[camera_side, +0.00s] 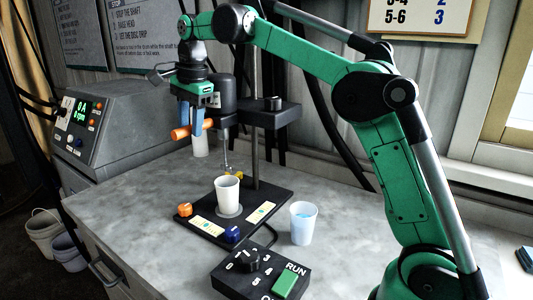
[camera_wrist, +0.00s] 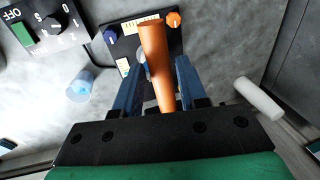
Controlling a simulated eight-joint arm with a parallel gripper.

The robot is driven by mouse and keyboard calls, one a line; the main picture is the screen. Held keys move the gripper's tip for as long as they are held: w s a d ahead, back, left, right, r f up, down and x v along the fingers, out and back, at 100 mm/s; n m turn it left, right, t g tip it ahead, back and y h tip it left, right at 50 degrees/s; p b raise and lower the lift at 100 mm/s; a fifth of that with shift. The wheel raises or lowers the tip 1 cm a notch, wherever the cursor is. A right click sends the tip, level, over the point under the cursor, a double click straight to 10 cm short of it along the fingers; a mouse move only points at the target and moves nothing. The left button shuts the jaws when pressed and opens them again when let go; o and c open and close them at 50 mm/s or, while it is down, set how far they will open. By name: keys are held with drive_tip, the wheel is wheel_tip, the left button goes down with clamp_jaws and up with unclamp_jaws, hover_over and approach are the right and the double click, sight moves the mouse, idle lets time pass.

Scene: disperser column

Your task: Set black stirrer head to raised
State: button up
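The black stirrer head (camera_side: 223,97) is on an upright post (camera_side: 255,150) in the side view. Its thin shaft (camera_side: 227,150) hangs down above a white cup (camera_side: 228,193). An orange handle (camera_side: 181,133) sticks out to the left of the head; it also shows in the wrist view (camera_wrist: 155,50). My gripper (camera_side: 190,122) points down at the handle. In the wrist view, its blue fingers (camera_wrist: 157,75) stand on either side of the handle, with small gaps visible. The exact contact with the handle is hard to tell.
A control box (camera_side: 262,272) with a dial and green rocker stands in front. A grey console (camera_side: 130,125) with a lit display is at left. The bench's left front is clear.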

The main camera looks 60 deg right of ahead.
drive_tip(key=shift+o, duration=0.8)
drive_tip(key=shift+f, duration=0.1)
